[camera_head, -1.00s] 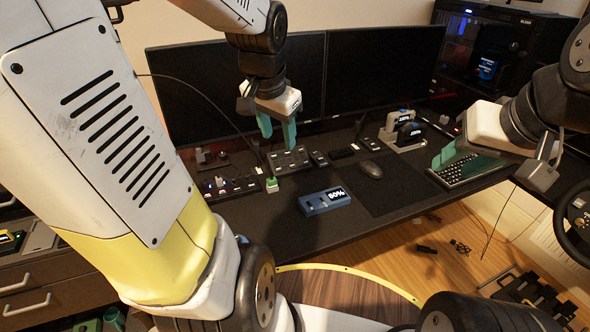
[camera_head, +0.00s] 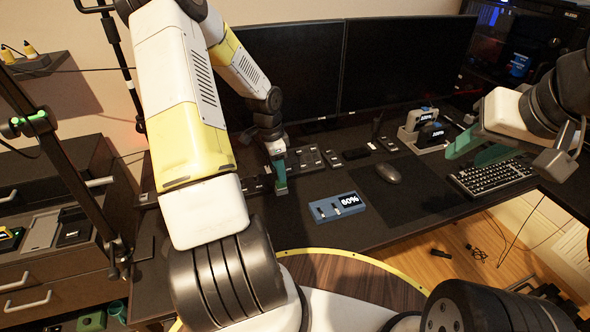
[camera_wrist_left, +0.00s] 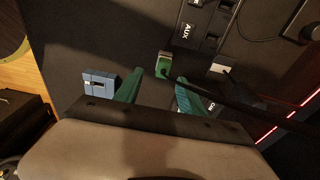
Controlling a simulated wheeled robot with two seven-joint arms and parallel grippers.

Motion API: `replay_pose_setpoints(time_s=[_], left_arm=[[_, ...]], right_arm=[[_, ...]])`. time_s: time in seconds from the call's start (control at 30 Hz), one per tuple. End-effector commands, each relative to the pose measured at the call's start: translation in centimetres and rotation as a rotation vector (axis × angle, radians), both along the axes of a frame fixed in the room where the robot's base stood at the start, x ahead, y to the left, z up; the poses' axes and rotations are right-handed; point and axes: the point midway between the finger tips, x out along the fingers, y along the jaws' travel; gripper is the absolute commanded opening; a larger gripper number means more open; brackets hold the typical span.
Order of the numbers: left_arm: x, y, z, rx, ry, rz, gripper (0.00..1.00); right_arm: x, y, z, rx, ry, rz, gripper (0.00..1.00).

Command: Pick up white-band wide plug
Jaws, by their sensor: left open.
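A small green plug (camera_wrist_left: 165,66) with a pale band at one end stands on the dark desk in the left wrist view. I take it for the white-band wide plug. My left gripper (camera_wrist_left: 160,75) is open, with its green fingers apart and the plug seen just beyond the gap between their tips. In the head view, my left gripper (camera_head: 280,176) points down at the desk, left of the blue box. The plug is hard to tell from the green fingers there. My right gripper (camera_head: 468,158) is open and empty above the keyboard's left end.
A blue box marked 80% (camera_head: 338,207) lies near the desk's front edge. A black power strip (camera_head: 308,158) is behind the left gripper. A mouse (camera_head: 388,174), keyboard (camera_head: 490,176) and white dock (camera_head: 424,138) are to the right. Monitors (camera_head: 400,65) stand behind.

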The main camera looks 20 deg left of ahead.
Motion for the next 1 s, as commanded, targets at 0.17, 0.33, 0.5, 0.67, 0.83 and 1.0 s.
replay_pose_setpoints(time_s=[0.17, 0.33, 0.5, 0.67, 0.83, 1.0], left_arm=[[0.2, -0.2, -2.1, 0.0, 0.002, -0.001, 0.47], [0.8, 0.0, -4.6, -0.001, 0.003, 0.001, 0.47], [1.0, -0.2, -6.4, 0.0, 0.001, 0.0, 0.47], [1.0, -0.2, -6.7, 0.001, 0.0, 0.001, 0.47], [1.0, -0.2, -6.6, 0.001, 0.0, 0.001, 0.35], [1.0, -0.2, -6.6, 0.001, 0.0, 0.001, 0.02]], right_arm=[[0.0, 0.0, 0.0, 0.0, 0.0, 0.0, 0.36], [0.0, 0.0, 0.0, 0.0, 0.0, 0.0, 0.36], [0.0, 0.0, 0.0, 0.0, 0.0, 0.0, 0.36], [0.0, 0.0, 0.0, 0.0, 0.0, 0.0, 0.36], [0.0, 0.0, 0.0, 0.0, 0.0, 0.0, 0.36], [0.0, 0.0, 0.0, 0.0, 0.0, 0.0, 0.36]])
